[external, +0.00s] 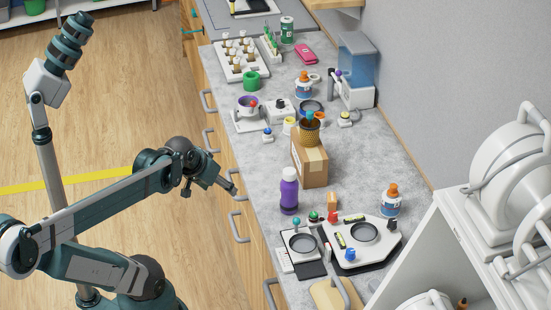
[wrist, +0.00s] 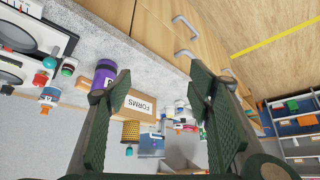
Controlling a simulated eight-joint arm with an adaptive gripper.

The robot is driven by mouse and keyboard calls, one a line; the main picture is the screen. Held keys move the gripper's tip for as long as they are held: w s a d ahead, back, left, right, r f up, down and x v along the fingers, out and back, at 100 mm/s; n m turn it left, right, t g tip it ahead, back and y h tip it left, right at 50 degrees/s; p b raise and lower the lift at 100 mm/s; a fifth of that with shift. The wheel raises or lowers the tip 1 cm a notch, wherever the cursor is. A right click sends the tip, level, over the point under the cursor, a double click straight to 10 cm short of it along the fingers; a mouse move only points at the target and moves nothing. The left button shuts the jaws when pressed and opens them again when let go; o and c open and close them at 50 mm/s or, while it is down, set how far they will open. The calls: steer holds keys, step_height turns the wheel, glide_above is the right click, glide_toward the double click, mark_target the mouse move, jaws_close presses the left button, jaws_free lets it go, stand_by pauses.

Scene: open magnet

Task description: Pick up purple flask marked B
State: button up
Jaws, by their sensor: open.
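The purple flask (external: 289,192) with a white cap stands upright on the grey counter, near its front edge. It also shows in the wrist view (wrist: 105,73), partly behind the left finger; its marking is too small to read surely. My gripper (external: 230,188) is off the counter's front side, by the drawer handles, to the left of the flask and apart from it. In the wrist view my gripper (wrist: 160,74) has its two fingers wide apart with nothing between them held.
A cardboard box (external: 311,164) labelled FORMS stands just behind the flask, with a woven cup (external: 310,132) on it. Two hotplate-like devices (external: 303,243) (external: 364,233) and an orange-capped bottle (external: 390,202) are nearby. Drawer handles (external: 239,228) stick out along the counter front.

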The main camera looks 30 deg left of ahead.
mark_target(289, 170)
steer(key=w+d+r+m+g+p, duration=0.1)
steer(key=w+d+m+g+p, duration=0.1)
steer(key=w+d+m+p, duration=0.2)
steer(key=w+d+r+m+g+p, duration=0.1)
steer(key=w+d+m+g+p, duration=0.1)
steer(key=w+d+m+p, duration=0.2)
steer(key=w+d+r+m+g+p, duration=0.1)
steer(key=w+d+m+p, duration=0.4)
steer(key=m+p, duration=0.5)
steer(key=shift+w+r+g, duration=0.2)
steer(key=shift+w+g, duration=0.05)
steer(key=shift+w, duration=0.35)
steer(key=shift+w+r+g, duration=0.15)
steer(key=shift+w+g, duration=0.1)
steer(key=shift+w, duration=0.3)
steer(key=shift+w+d+f+m+g+p, duration=0.15)
steer(key=shift+w+d+f+m+p, duration=0.15)
steer(key=shift+m+p, duration=0.25)
steer(key=shift+w+d+f+m+g+p, duration=0.1)
steer(key=shift+d+f+m+g+p, duration=0.1)
steer(key=shift+d+m+p, duration=0.3)
steer(key=shift+w+d+f+m+p, duration=0.25)
steer(key=shift+d+f+m+p, duration=0.2)
steer(key=shift+m, duration=0.2)
steer(key=shift+f, duration=0.1)
steer(key=shift+f, duration=1.25)
